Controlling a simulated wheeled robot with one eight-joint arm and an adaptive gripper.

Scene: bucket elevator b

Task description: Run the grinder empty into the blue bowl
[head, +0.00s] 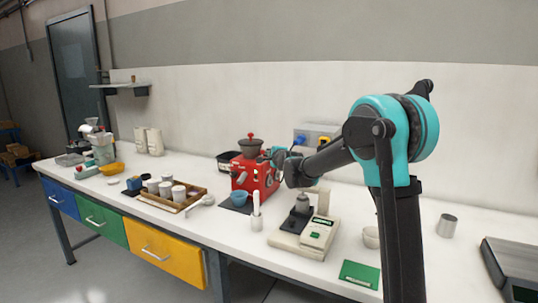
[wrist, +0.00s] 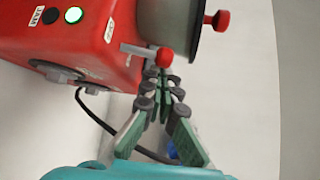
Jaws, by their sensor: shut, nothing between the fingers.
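The red grinder (head: 255,178) stands on the bench with a dark hopper (head: 250,146) on top. The blue bowl (head: 239,198) sits at its front on a dark mat; its inside is too small to make out. My gripper (head: 277,155) is at the grinder's upper right, shut and empty. In the wrist view the grinder (wrist: 85,35) shows a bright white-green button (wrist: 73,14) and a black button (wrist: 50,15). My fingertips (wrist: 161,76) are close by a red-knobbed lever (wrist: 164,57) below the grey hopper (wrist: 168,25); I cannot tell if they touch.
A white brush or pestle in a cup (head: 257,215) and a scale (head: 308,235) stand right of the bowl. A wooden tray of cups (head: 172,193) is to the left. A black cable (wrist: 95,115) runs behind the grinder. A green card (head: 359,273) lies near the front edge.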

